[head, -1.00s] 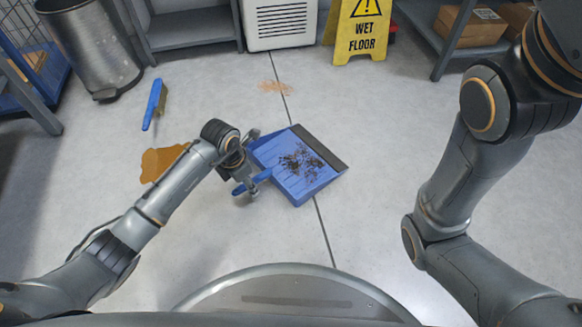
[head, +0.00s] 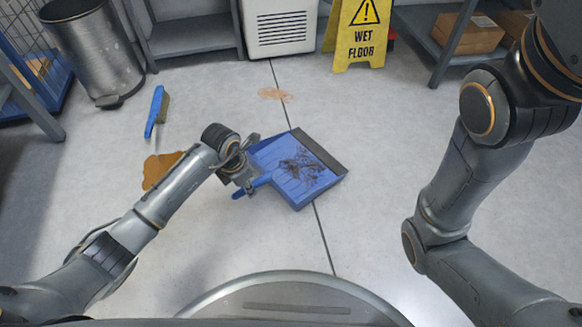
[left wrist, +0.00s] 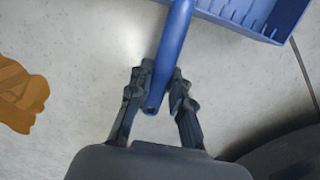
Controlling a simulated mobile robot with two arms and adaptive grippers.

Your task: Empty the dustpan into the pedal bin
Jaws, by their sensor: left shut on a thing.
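The blue dustpan (head: 288,193) is in the middle of the head view, with dark dirt (head: 303,167) spread on its pan. Its dark lip faces right. My left gripper (head: 246,187) is shut on its handle; the left wrist view shows the fingers (left wrist: 157,95) on both sides of the blue handle (left wrist: 172,50). I cannot tell whether the pan touches the floor. The pedal bin (head: 92,48), a grey metal cylinder with a dark lid and a pedal at its foot, stands at the upper left. My right arm is at the right; its gripper is out of view.
A blue brush (head: 155,112) and a brown patch (head: 160,166) lie on the floor left of the dustpan. A yellow wet floor sign (head: 357,35) and a white appliance (head: 281,27) stand at the back. A shelf with boxes (head: 467,33) is at upper right.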

